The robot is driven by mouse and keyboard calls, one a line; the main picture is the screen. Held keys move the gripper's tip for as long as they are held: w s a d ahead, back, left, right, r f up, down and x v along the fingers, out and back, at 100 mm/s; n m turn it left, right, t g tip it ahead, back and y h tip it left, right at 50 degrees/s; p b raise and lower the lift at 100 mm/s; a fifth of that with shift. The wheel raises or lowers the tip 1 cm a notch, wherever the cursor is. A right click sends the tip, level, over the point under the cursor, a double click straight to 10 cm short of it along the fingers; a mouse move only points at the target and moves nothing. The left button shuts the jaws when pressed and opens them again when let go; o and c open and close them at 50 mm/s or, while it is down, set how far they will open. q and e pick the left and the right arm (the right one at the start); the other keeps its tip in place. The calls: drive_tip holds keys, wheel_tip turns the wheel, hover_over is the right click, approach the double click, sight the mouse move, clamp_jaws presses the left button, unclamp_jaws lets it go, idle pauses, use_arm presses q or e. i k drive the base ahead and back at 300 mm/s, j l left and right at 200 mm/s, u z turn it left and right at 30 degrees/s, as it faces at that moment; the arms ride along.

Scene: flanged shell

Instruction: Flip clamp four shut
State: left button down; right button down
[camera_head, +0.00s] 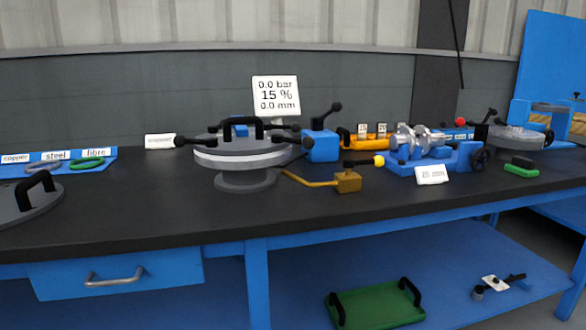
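The flanged shell (243,182) stands on the dark bench top left of centre, a grey round body on a narrower foot. Its lid (240,145) carries a black handle (243,127). Clamps with black levers sit around the flange; one lever (192,141) sticks out to the left and another (284,128) to the right. No clamp number is readable, so I cannot tell which is clamp four or whether it is open. Neither of my grippers is in view.
A sign (276,94) reading 0.0 bar, 15 %, 0.0 mm stands behind the shell. A blue block with a lever (322,146) and a brass piece (347,181) are to its right. A blue vise-like fixture (434,158) stands further right. Bench front is clear.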

sight(308, 142)
drive_tip(key=i+l, duration=0.3)
drive_tip(key=i, duration=0.15)
drive_tip(key=i+l+z, duration=0.1)
drive_tip(key=i+l, duration=0.25)
drive_tip(key=i, duration=0.1)
